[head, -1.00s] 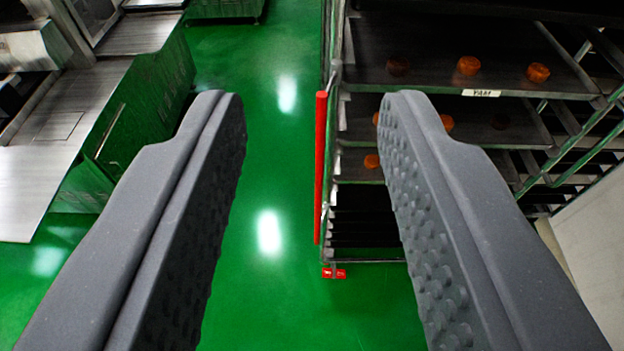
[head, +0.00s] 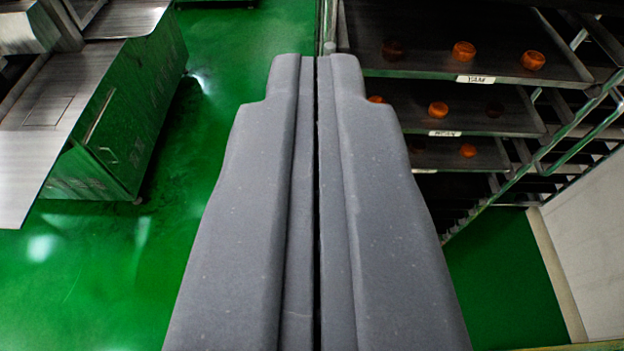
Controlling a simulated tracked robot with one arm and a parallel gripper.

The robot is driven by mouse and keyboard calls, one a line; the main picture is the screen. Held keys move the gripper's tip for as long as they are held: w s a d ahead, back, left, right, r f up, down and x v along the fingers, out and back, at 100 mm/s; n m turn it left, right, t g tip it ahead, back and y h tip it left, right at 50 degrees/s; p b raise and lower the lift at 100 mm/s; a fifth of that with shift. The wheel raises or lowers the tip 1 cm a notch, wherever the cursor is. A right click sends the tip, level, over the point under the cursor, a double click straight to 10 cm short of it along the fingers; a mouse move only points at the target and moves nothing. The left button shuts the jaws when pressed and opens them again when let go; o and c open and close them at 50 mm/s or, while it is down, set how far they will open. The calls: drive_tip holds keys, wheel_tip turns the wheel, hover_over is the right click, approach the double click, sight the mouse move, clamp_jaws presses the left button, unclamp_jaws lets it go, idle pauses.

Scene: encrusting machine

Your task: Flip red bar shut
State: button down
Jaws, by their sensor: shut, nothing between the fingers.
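My gripper (head: 316,58) is shut and empty, its two grey fingers pressed together in the middle of the head view. The red bar does not show now; the fingers cover the place at the rack's near left corner post where it hung upright a second ago. The metal rack (head: 327,15) stands behind and to the right of the fingertips. I cannot tell whether the fingers touch the bar or the rack.
Rack trays (head: 375,65) hold orange-brown pieces (head: 464,52) and carry white labels such as YAM (head: 475,79). A steel machine (head: 120,120) stands at the left. Green floor (head: 210,60) is clear between machine and rack. A pale wall (head: 597,240) is at the right.

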drive_tip(key=w+d+f+n+t+b, duration=0.1)
drive_tip(key=w+f+n+b, duration=0.35)
drive_tip(key=w+f, duration=0.55)
drive_tip(key=w+d+f+n+t+b, duration=0.1)
drive_tip(key=w+f+n+b, duration=0.35)
drive_tip(key=f, duration=0.95)
drive_tip(key=w+a+f+n+y+b, duration=0.2)
drive_tip(key=f+n, duration=0.4)
drive_tip(key=f, duration=0.7)
drive_tip(key=w+a+f+n+y+b, duration=0.2)
drive_tip(key=f+n, duration=0.4)
drive_tip(key=f, duration=0.8)
drive_tip(key=shift+w+a+f+y+b, duration=0.2)
drive_tip(key=shift+w+f+y+b, duration=0.15)
drive_tip(key=shift+y, duration=0.15)
drive_tip(key=b+x, duration=0.2)
drive_tip(key=x, duration=0.8)
drive_tip(key=shift+s+d, duration=0.15)
drive_tip(key=shift+d, duration=1.9)
